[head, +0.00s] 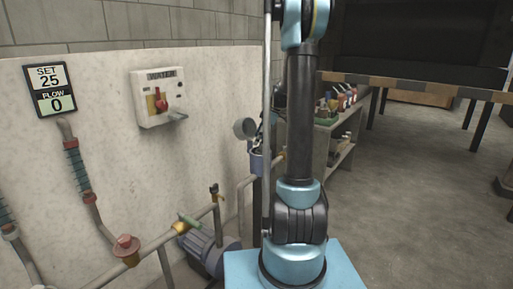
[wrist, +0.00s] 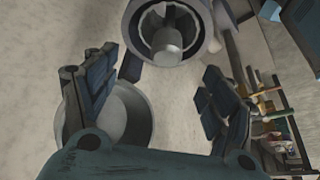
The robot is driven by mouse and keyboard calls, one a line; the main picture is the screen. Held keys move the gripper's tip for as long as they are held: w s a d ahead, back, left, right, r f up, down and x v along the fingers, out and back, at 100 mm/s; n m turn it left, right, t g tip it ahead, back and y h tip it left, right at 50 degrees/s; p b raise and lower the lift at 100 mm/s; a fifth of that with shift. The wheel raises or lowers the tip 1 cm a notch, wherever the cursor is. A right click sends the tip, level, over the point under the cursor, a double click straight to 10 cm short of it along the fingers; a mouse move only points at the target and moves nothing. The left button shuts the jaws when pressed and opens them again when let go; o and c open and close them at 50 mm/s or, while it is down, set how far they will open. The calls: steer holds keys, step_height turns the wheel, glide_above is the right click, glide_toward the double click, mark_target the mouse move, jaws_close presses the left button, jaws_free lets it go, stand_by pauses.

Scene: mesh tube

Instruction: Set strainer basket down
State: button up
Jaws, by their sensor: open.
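My gripper (wrist: 170,80) is open in the wrist view, with only pale background between its fingers. Just beyond the fingertips, at the top, is a grey round strainer housing (wrist: 133,14) with a thick post-like part (wrist: 167,45) at its centre. I cannot tell whether that part is the strainer basket. A grey round lid-like cup (wrist: 135,118) shows behind the left finger. In the head view the bluish housing (head: 257,162) stands just left of my arm, with a round grey lid (head: 243,128) raised beside it. My arm hides much of the gripper there.
A shelf bench (head: 335,120) with several coloured items stands right of my arm; it also shows in the wrist view (wrist: 272,110). A pump (head: 208,250) and pipes lie at lower left. The wall carries a WATER switch box (head: 157,98) and a display reading SET 25, FLOW 0 (head: 50,90).

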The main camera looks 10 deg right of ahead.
mark_target(267, 150)
steer(key=w+v, duration=0.1)
steer(key=v, duration=0.7)
steer(key=s+a+r+m+h, duration=0.1)
steer(key=s+m, duration=0.1)
steer(key=s, duration=0.4)
steer(key=s+a+r+m, duration=0.1)
steer(key=s+a+m, duration=0.1)
steer(key=s, duration=0.4)
steer(key=s+f+m+h, duration=0.1)
steer(key=s+f+m, duration=0.3)
steer(key=s, duration=0.5)
steer(key=s+f+m+h, duration=0.1)
steer(key=s+f+m, duration=0.2)
steer(key=s, duration=0.6)
steer(key=s+f+m+t+h, duration=0.1)
steer(key=s+f+m, duration=0.3)
steer(key=s, duration=0.6)
step_height(267, 150, down, 3)
steer(key=shift+r+m+h, duration=0.15)
steer(key=shift+m+h, duration=0.15)
steer(key=shift+h, duration=0.1)
steer(key=shift+s, duration=0.1)
steer(key=shift+w, duration=0.45)
